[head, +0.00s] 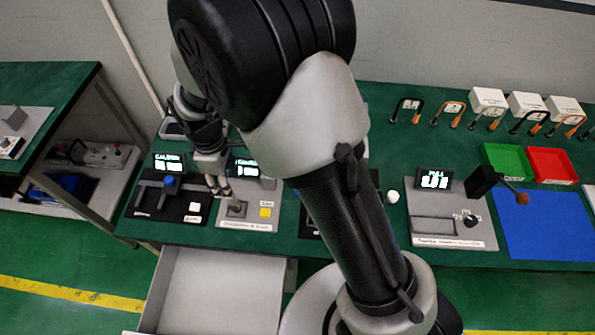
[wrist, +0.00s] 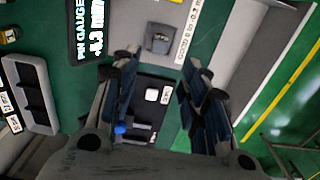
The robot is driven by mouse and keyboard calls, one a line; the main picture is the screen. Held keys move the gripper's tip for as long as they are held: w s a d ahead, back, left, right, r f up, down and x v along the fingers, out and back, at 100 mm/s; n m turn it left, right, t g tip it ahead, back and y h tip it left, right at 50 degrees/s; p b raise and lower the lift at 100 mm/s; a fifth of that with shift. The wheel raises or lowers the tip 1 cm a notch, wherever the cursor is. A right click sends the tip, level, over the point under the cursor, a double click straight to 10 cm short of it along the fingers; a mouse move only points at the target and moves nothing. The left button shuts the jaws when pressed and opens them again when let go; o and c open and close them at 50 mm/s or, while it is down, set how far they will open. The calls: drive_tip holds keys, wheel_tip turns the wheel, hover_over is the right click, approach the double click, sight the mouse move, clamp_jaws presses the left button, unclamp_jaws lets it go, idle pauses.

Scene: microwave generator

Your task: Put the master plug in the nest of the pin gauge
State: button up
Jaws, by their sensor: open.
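The pin gauge is a light grey plate (wrist: 140,15) with a lit PIN GAUGE display (wrist: 88,28) beside it. It also shows in the head view (head: 230,222), right of a black caliper plate. A small grey block (wrist: 160,38), which looks like its nest, stands on the plate. I cannot make out whether anything sits in it. My gripper (wrist: 160,72) is open, with nothing visible between its fingers. In the head view my gripper (head: 219,190) points down just left of the block, above the station. I cannot pick out the master plug in either view.
The black plate (head: 150,205) with a blue knob (head: 170,182) is at the left. A grey tray with dark compartments (wrist: 32,92) lies behind. An open drawer (head: 215,290) juts out in front. A pull-test station (head: 450,230) stands right. My arm hides the middle bench.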

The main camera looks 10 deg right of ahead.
drive_tip(key=s+d+r+m+t, duration=0.1)
drive_tip(key=d+r+m, duration=0.3)
drive_tip(key=d+r, duration=0.5)
drive_tip(key=s+d+r+m+t, duration=0.1)
drive_tip(key=s+d+r+m, duration=0.4)
drive_tip(key=s, duration=0.4)
drive_tip(key=s+d+r+m+t, duration=0.2)
drive_tip(key=s+d+r+m, duration=0.3)
drive_tip(key=s+d+r, duration=0.2)
drive_tip(key=shift+s+r+t, duration=0.3)
drive_tip(key=shift+s+r, duration=0.4)
drive_tip(key=shift+s, duration=0.45)
wheel_tip(320, 180, down, 3)
drive_tip(key=b, duration=0.3)
